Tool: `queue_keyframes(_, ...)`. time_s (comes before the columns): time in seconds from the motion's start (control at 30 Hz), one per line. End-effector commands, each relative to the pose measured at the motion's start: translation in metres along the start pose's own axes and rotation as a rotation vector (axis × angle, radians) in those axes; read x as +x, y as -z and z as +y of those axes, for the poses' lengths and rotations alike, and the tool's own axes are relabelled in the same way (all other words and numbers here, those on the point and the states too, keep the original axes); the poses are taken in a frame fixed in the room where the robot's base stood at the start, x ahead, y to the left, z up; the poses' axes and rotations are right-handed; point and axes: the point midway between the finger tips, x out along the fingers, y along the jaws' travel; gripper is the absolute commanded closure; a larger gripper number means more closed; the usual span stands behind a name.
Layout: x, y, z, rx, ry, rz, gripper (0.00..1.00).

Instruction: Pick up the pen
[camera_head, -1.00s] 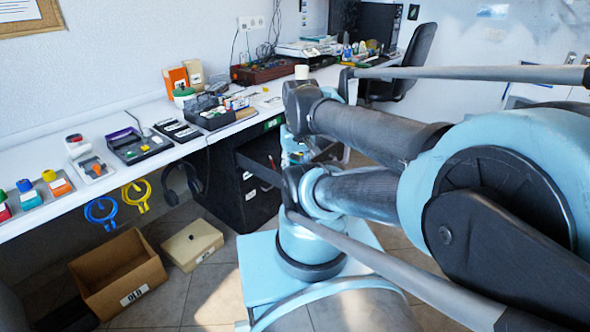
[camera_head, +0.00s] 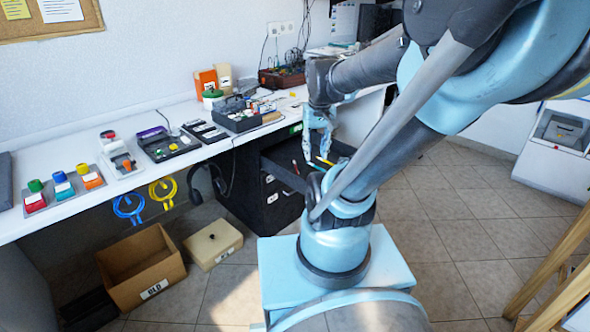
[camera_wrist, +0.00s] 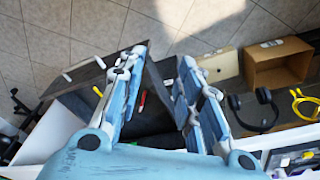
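An open drawer (camera_head: 283,173) of the black cabinet holds a few thin pen-like items. A red one (camera_head: 296,167) and a yellow one (camera_head: 324,161) show in the head view. In the wrist view, the red one (camera_wrist: 142,101) lies between my fingers' outlines, and the yellow-and-white one (camera_wrist: 97,91) is left of the left finger. My gripper (camera_head: 318,149) points down above the drawer, fingers apart. In the wrist view, my gripper (camera_wrist: 161,58) is open with nothing between its fingertips. My fingers hide part of the drawer. I cannot tell the exact height gap.
The white desk (camera_head: 75,205) runs above the drawer, carrying trays, buttons and boxes. A cardboard box (camera_head: 140,268) and a beige box (camera_head: 213,243) stand on the floor.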

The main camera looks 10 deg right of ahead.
Motion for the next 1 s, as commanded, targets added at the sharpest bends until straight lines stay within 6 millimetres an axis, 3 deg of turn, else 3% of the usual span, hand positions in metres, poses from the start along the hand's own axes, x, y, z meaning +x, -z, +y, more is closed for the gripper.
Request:
queue_keyframes(0.47,-0.006,0.105,0.001,0.007,0.001,-0.043,0.68)
queue_keyframes(0.77,0.010,0.172,0.002,0.013,0.001,-0.070,0.68)
queue_keyframes(1.0,0.034,0.224,0.003,0.017,0.001,-0.092,0.68)
